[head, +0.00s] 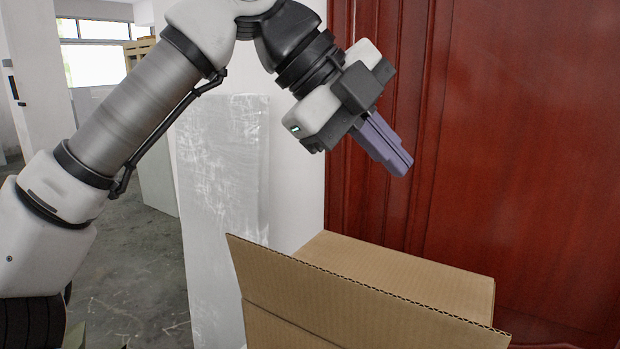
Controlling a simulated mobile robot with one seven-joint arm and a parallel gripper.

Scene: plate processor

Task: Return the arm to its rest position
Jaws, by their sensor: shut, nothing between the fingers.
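My gripper (402,164) is in the upper middle of the head view, at the end of my raised, bent arm. Its purple-grey fingers are closed together with nothing between them and point down and to the right. The gripper is in the air above a cardboard box and in front of a red wooden panel, apart from the box. My arm comes in from the left edge and bends at the top of the picture.
An open cardboard box (360,310) stands at the lower right, its flap raised. The red wooden panel (520,150) fills the right side. A whitish slab (222,200) stands behind my arm. Bare concrete floor (140,270) shows at the left.

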